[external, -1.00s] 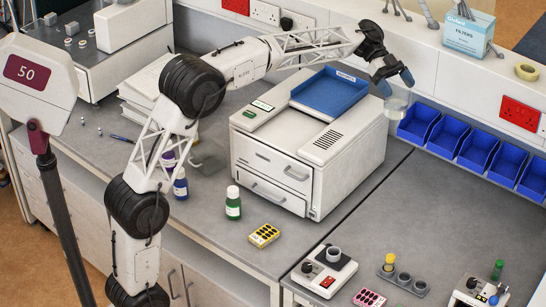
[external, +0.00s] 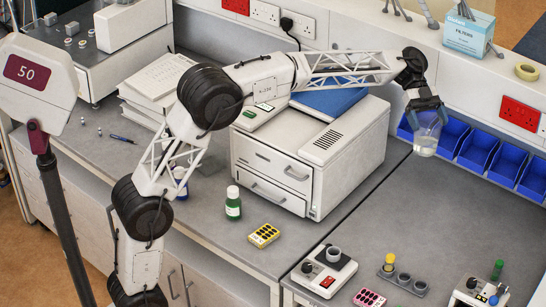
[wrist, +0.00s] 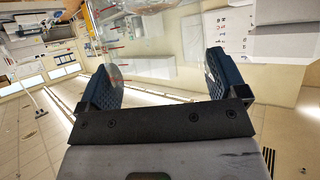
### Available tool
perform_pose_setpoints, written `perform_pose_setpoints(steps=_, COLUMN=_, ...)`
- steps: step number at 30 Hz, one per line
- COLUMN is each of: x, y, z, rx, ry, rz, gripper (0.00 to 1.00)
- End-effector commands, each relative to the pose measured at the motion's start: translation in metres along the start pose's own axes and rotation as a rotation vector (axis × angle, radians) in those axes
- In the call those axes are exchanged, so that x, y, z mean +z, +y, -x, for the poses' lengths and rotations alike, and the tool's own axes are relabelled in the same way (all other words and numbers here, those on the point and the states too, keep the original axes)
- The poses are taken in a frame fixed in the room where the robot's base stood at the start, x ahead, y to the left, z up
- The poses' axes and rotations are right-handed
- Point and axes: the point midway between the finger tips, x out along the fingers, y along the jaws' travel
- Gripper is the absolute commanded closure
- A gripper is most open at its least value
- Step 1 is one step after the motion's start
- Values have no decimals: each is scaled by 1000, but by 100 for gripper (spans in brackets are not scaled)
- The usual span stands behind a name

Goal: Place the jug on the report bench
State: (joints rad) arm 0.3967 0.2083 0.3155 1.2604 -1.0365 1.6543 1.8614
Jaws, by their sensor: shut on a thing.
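The jug (external: 425,143) is a clear vessel with a little pale liquid in the bottom. My gripper (external: 425,106) is shut on its upper part and holds it roughly upright, in front of the blue bins in the external view. In the wrist view, the see-through jug (wrist: 150,50) fills the space between the two dark fingers of my gripper (wrist: 160,78). Two grey bench tops meet at a seam right of the white machine: the left bench (external: 200,222) and the right bench (external: 400,215). No label shows which is the report bench.
The white machine (external: 300,165) with a blue tray (external: 335,100) stands left of the jug. Blue bins (external: 505,163) line the back wall. A grey holder (external: 403,281) and a small device (external: 325,272) sit at the front. The right bench's middle is clear.

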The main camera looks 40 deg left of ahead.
Motion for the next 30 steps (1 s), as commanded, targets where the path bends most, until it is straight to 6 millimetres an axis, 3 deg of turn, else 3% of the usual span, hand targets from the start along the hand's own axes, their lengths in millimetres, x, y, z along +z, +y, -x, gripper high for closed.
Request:
perform_pose_setpoints(steps=8, x=42, y=0, z=-24, rx=1, ry=0, rz=3, gripper=52)
perform_pose_setpoints(steps=22, x=173, y=0, z=-95, rx=2, ry=1, rz=4, gripper=52)
perform_pose_setpoints(steps=30, x=210, y=0, z=-115, rx=0, ry=0, rz=0, gripper=52)
